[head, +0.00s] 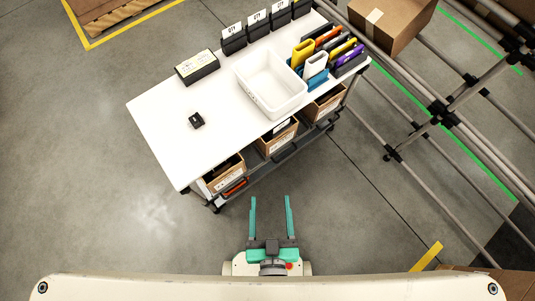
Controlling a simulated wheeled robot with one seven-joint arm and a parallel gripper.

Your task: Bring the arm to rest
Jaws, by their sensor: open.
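My gripper (270,217) is at the bottom centre of the head view, low in front of my body. Its two green fingers are spread wide apart and point away from me. Nothing is between them, and bare floor shows there. The gripper is apart from the white table (160,125), whose near edge lies beyond the fingertips. Most of my arm is hidden behind the pale front edge of my own body.
On the table are a white bin (250,92), a black box (197,67), a small black item (196,121) and several coloured items. Cartons (226,178) sit tilted below its near edge. Pipe racking (440,110) with a carton (391,22) stands right. Floor left is clear.

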